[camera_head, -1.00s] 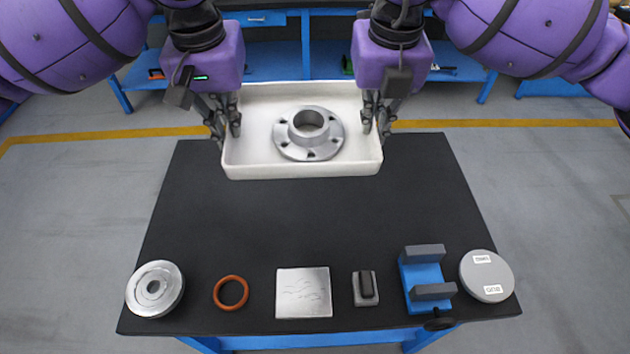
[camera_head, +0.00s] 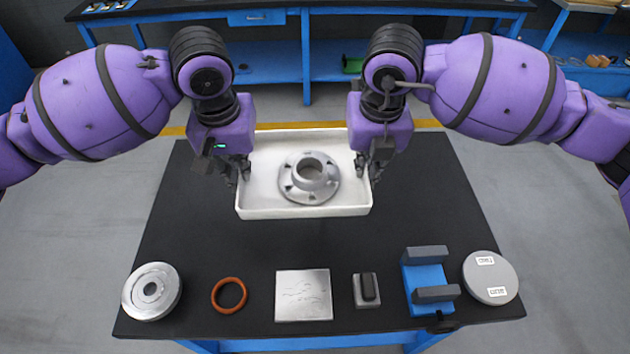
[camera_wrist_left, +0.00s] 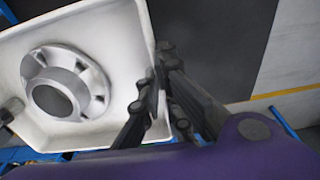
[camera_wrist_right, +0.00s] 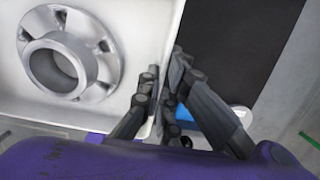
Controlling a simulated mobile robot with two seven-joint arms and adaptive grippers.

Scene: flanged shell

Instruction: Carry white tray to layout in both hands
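The white tray (camera_head: 303,212) is at the far part of the black table, held level between my two grippers. Whether it touches the table top cannot be told. A grey flanged shell (camera_head: 309,178) with bolt holes sits inside it, hub upward; it also shows in the left wrist view (camera_wrist_left: 62,86) and right wrist view (camera_wrist_right: 68,55). My left gripper (camera_head: 238,172) is shut on the tray's left wall, with its fingers on both sides of the wall (camera_wrist_left: 155,95). My right gripper (camera_head: 367,168) is shut on the right wall, also astride it (camera_wrist_right: 165,100).
Along the black table's (camera_head: 190,225) near edge stand a metal disc (camera_head: 152,291), an orange ring (camera_head: 229,295), a metal plate (camera_head: 303,295), a small grey block (camera_head: 366,290), a blue fixture (camera_head: 425,280) and a grey round lid (camera_head: 491,277). The middle of the table is clear.

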